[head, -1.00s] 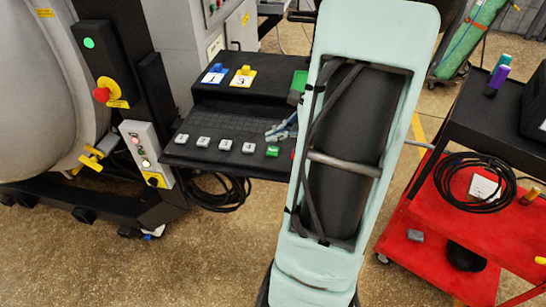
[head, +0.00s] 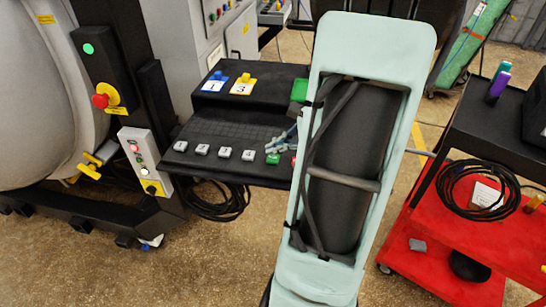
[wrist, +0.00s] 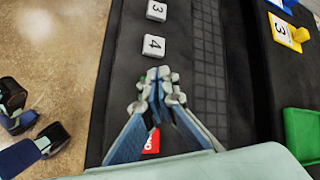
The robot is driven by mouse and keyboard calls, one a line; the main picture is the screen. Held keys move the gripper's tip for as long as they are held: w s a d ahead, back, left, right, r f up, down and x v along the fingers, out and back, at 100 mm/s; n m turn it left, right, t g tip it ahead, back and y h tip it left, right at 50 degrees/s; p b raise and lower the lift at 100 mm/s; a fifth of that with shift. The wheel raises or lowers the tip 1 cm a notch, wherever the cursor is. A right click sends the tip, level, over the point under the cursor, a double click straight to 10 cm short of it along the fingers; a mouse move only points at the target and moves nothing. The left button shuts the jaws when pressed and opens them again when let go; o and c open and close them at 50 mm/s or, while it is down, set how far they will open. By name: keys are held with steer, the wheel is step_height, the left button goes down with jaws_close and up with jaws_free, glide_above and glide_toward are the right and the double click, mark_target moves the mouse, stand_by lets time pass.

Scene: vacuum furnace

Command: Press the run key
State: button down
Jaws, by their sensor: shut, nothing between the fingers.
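The green run key (head: 272,159) is at the right end of a row of pale keys on the front of the black console (head: 225,133). My gripper (head: 271,146) is shut and empty, its fingertips just above and behind the green key in the head view. A red key (wrist: 152,143) shows between the fingers.
Blue (head: 216,82) and yellow (head: 243,85) numbered pieces stand on the console's upper ledge, with a green block (head: 299,90) to their right. A red cart (head: 480,235) stands at right. The furnace (head: 35,110) is at left.

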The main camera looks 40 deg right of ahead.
mark_target(275, 159)
steer(key=shift+f, duration=0.1)
stand_by(0.6)
steer(key=shift+f+b, duration=0.35)
steer(key=shift+b, duration=0.2)
steer(key=shift+f+b, duration=0.45)
steer(key=shift+b, duration=0.05)
stand_by(0.4)
steer(key=shift+r, duration=0.15)
steer(key=shift+r+p, duration=0.65)
steer(key=shift+r, duration=0.1)
steer(key=shift+r+p, duration=1.9)
steer(key=shift+r, duration=0.65)
